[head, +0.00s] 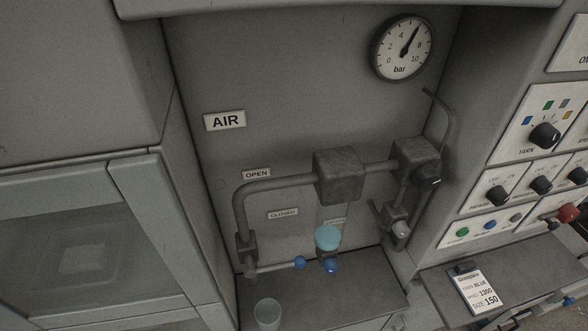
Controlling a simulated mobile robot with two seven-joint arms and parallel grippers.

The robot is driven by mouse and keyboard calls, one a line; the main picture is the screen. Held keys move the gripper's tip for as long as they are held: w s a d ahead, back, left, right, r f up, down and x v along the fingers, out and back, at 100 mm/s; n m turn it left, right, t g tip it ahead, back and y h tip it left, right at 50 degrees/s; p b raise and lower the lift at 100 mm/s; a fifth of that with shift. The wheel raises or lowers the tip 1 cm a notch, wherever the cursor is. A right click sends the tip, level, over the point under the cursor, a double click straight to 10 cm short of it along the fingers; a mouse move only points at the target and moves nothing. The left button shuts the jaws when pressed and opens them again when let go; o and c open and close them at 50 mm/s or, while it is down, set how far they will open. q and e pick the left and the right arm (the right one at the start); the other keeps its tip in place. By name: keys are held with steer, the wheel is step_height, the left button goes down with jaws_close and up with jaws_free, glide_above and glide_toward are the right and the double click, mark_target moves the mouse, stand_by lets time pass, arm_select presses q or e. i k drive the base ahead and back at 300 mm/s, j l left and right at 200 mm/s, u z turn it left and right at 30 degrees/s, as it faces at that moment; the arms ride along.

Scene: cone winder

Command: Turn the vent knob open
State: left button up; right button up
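No part is marked as a vent knob that I can read. A small dark-blue knob (331,266) sits under the teal bowl (327,238), which hangs below a grey block on the air pipe. A small label (335,222) behind the bowl is partly hidden and unreadable. A lever (275,267) runs right from the pipe's lower left end to a blue ball (300,262), close beside the knob. An OPEN label (256,173) is above the pipe and a CLOSED label (283,214) below it. Neither gripper is in view.
A clear cup (267,313) stands on the grey ledge (365,293) at front left. The gauge (403,47) reads between 6 and 8 bar. A control panel (530,170) and a job card (477,291) are at right. A cabinet wall bounds the left.

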mark_target(401, 228)
steer(key=k+l+u, duration=0.15)
steer(key=l+u, duration=0.15)
steer(key=i, duration=0.35)
steer(key=l+z, duration=0.1)
steer(key=z, duration=0.25)
steer(key=i+z, duration=0.1)
steer(key=z, duration=0.2)
steer(key=l+z, duration=0.1)
steer(key=z, duration=0.25)
steer(key=i, duration=0.05)
